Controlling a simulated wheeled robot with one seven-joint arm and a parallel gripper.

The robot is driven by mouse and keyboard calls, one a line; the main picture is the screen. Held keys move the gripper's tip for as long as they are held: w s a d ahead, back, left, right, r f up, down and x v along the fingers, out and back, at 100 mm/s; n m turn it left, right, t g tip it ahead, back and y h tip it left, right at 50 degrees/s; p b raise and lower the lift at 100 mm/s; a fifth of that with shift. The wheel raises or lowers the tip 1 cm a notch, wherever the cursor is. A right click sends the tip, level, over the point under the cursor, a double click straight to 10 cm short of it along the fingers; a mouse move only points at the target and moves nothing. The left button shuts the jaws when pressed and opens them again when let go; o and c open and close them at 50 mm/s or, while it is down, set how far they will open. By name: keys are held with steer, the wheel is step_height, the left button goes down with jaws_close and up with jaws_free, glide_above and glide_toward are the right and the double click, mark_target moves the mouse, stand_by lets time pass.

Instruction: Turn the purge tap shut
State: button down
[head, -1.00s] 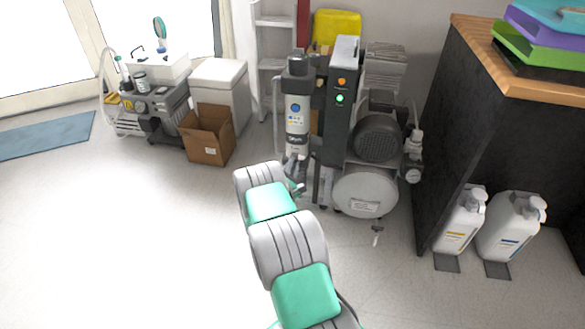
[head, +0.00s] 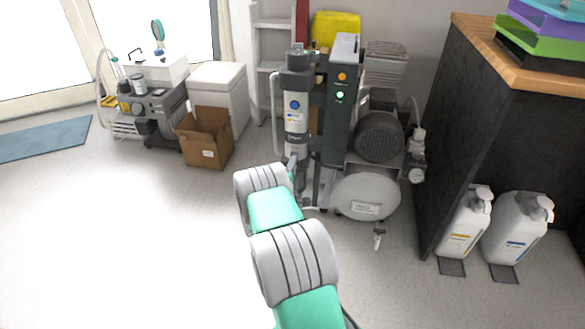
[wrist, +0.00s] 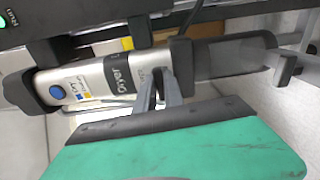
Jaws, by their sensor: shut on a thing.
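The grey dryer column (head: 295,110) with its blue dot stands upright left of the dark control box. In the wrist view the column (wrist: 90,80) lies across the picture, its lower end to the right. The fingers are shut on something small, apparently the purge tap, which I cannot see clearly. Its handle angle is hidden.
The compressor tank (head: 366,195) and motor (head: 379,136) stand just right of the column. A small drain fitting (head: 379,238) hangs below the tank. A black cabinet (head: 480,130) and white jugs (head: 515,230) are at right. A cardboard box (head: 206,137) stands left.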

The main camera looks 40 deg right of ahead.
steer(key=shift+m, duration=0.4)
steer(key=c, duration=1.4)
jaws_free()
steer(key=shift+c, duration=0.2)
steer(key=p+v, duration=0.1)
steer(key=v, duration=0.6)
steer(key=shift+s+a+p, duration=0.25)
steer(key=shift+a+p, duration=0.05)
steer(key=shift+a, duration=0.05)
